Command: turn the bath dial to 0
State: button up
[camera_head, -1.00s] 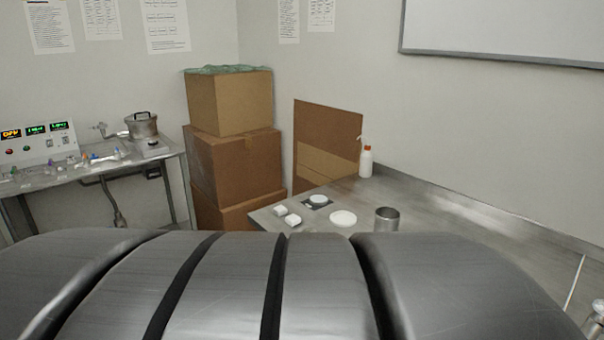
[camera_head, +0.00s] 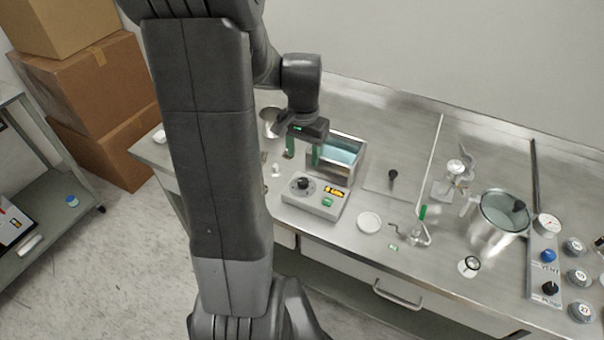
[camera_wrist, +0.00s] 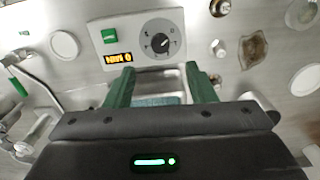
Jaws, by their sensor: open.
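The bath (camera_head: 343,140) is a metal tank of bluish liquid with a pale control box (camera_head: 314,197) at its front, on the steel bench. The black bath dial (camera_head: 304,184) is on the box top, beside an amber display (camera_head: 334,192) and a green switch (camera_head: 326,202). In the wrist view the dial (camera_wrist: 160,43) has a ring of marks, too small to read surely; the picture there is upside down. My gripper (camera_head: 303,152) is open and empty, its green fingers pointing down over the tank side, behind the dial and apart from it. The fingers (camera_wrist: 162,78) also show in the wrist view.
A metal beaker (camera_head: 268,122) stands left of the bath, partly behind my arm. To the right are a white disc (camera_head: 369,222), a glass flask (camera_head: 420,236), a steel pot (camera_head: 498,218) and a valve panel (camera_head: 546,268). Boxes (camera_head: 95,70) are stacked at the left.

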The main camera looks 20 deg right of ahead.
aim_at(303, 181)
notch_tip(303, 181, down, 10)
jog(key=shift+r+p, duration=0.1)
jog(key=shift+p, duration=0.25)
jog(key=shift+c, duration=0.2)
jog(key=c, duration=0.9)
